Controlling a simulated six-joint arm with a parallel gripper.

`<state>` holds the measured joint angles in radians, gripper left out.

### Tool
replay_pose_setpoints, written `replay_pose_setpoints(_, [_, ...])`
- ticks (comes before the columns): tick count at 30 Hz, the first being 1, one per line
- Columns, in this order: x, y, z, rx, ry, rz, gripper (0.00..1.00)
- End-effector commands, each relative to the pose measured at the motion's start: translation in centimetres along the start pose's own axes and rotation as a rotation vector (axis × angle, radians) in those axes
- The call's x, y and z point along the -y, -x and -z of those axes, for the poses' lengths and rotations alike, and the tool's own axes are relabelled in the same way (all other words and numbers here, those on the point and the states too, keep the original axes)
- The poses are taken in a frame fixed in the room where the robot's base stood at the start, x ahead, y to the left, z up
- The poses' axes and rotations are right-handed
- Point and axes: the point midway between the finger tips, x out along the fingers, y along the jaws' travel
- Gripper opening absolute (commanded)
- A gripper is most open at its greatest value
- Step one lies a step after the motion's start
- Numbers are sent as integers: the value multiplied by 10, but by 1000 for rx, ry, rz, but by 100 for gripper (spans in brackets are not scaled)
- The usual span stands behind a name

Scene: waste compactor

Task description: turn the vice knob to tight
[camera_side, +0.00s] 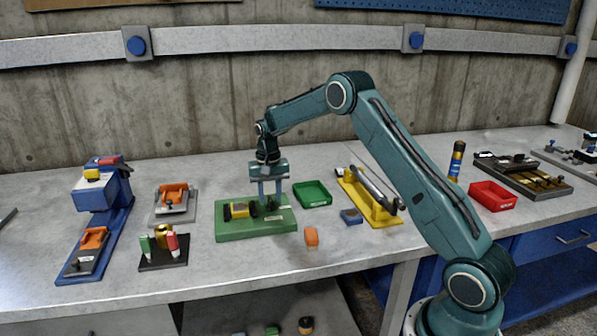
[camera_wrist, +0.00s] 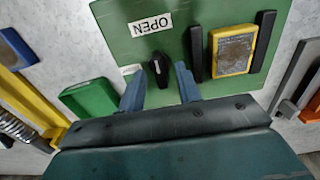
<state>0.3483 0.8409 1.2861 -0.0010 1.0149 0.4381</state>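The vice is a green base plate (camera_side: 232,232) on the bench; it fills the top of the wrist view (camera_wrist: 115,35). A yellow block (camera_wrist: 233,52) sits between two black jaws, one of them the near jaw (camera_wrist: 196,55). The small black vice knob (camera_wrist: 158,68) stands beside the jaws, its long side running roughly up and down in the wrist view. A smaller white label (camera_wrist: 130,70) is partly hidden by a finger. My gripper (camera_wrist: 157,78) is open and points down, one finger on each side of the knob, with gaps visible.
A green tray (camera_side: 312,194), a yellow fixture with a rod (camera_side: 371,198), a blue block (camera_side: 351,216) and an orange piece (camera_side: 311,237) lie right of the vice. A black stand with coloured cylinders (camera_side: 163,250) is to the left. The bench front is mostly clear.

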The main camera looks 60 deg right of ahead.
Motion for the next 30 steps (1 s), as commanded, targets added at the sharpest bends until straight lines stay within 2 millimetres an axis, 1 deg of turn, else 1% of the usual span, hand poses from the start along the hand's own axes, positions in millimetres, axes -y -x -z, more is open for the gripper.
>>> replay_pose_setpoints(4, [0,-7,0,0,0,0,34])
replay_pose_setpoints(12, [0,-8,0,0,0,0,34])
replay_pose_setpoints(13, [0,-8,0,0,0,0,32])
replay_pose_setpoints(14, [0,-7,0,0,0,0,26])
replay_pose_setpoints(15, [0,-7,0,0,0,0,18])
replay_pose_setpoints(18, [0,-7,0,0,0,0,0])
replay_pose_setpoints(30, [0,-7,0,-1,29,0,0])
